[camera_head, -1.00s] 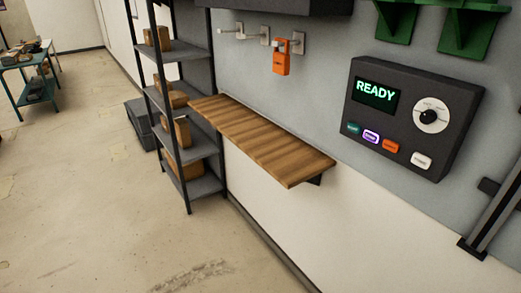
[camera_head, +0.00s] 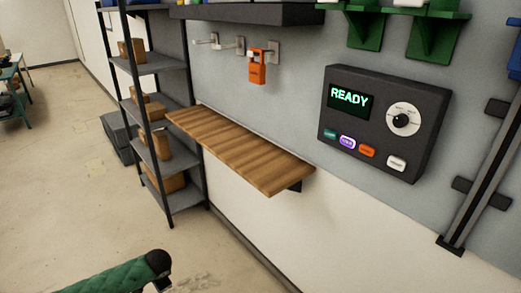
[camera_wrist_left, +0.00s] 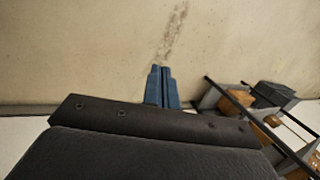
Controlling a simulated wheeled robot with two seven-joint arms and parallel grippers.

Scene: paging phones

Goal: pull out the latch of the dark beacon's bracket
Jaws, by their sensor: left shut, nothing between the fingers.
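Two green wall brackets, a left one (camera_head: 366,28) and a right one (camera_head: 435,36), are at the top right of the head view. Only the lower parts of the things on them show, cut off by the frame's top edge. I cannot pick out a dark beacon or a latch. My left gripper (camera_wrist_left: 161,72) shows in the left wrist view, its blue fingers shut and empty above the bare floor, apart from everything. Its fingers do not show in the head view. My right gripper is not in view.
A dark control panel (camera_head: 412,152) reading READY is on the wall below the brackets. A wooden shelf (camera_head: 240,150) juts out to its left, below an orange handset (camera_head: 257,70) on a hook. A dark rack (camera_head: 165,65) holds boxes. The floor (camera_head: 65,165) is mostly clear.

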